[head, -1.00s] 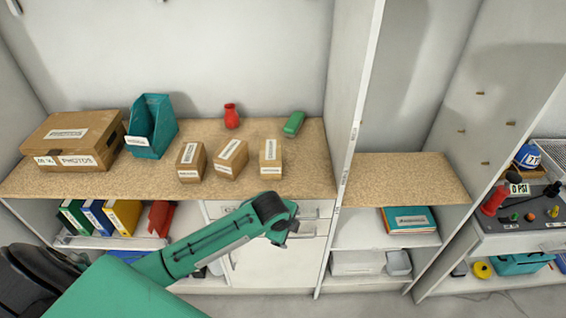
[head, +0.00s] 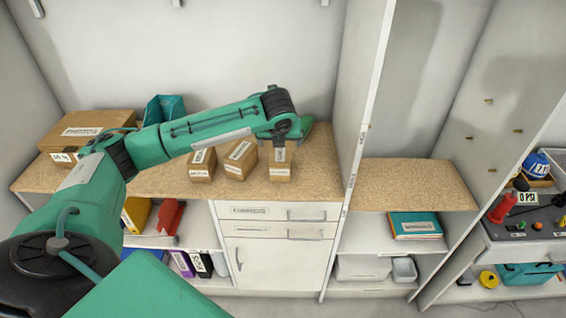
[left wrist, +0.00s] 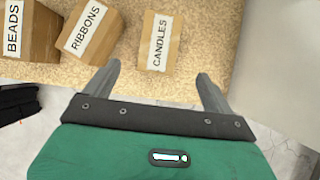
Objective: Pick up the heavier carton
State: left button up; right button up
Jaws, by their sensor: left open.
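Three small brown cartons stand in a row on the cork-topped counter (head: 160,182). By their labels in the left wrist view, the left one is the BEADS carton (left wrist: 40,45), the middle one the RIBBONS carton (left wrist: 100,35) and the right one the CANDLES carton (left wrist: 158,42). They also show in the head view: BEADS (head: 201,172), RIBBONS (head: 236,170) and CANDLES (head: 280,171). My left gripper (left wrist: 162,84) is open and empty, its fingers spread wider than the CANDLES carton, which it faces. In the head view it hangs at that carton's top. My right gripper is out of view.
A large PHOTOS-type box (head: 85,125) and a teal file holder (head: 165,106) stand on the left, partly behind my arm. A tall white divider (head: 357,130) rises right of the counter. Drawers (head: 275,212) and binders sit below.

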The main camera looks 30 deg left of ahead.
aim_at(280, 153)
pick_arm(q)
jog(key=p+x, duration=0.1)
jog(key=x, duration=0.7)
jog(key=shift+w+a+f+p, duration=0.1)
jog(key=shift+f+p, duration=0.1)
jog(key=shift+p, duration=0.2)
jog(key=p+x, duration=0.2)
jog(key=x, duration=0.2)
jog(key=shift+w+a+f, duration=0.1)
jog(key=shift+w+a, duration=0.15)
jog(key=shift+w+a+f, duration=0.1)
jog(key=shift+f, duration=0.2)
jog(key=shift+f+p, duration=0.25)
jog(key=shift+p, duration=0.1)
jog(key=shift+r, duration=0.1)
jog(key=c, duration=1.5)
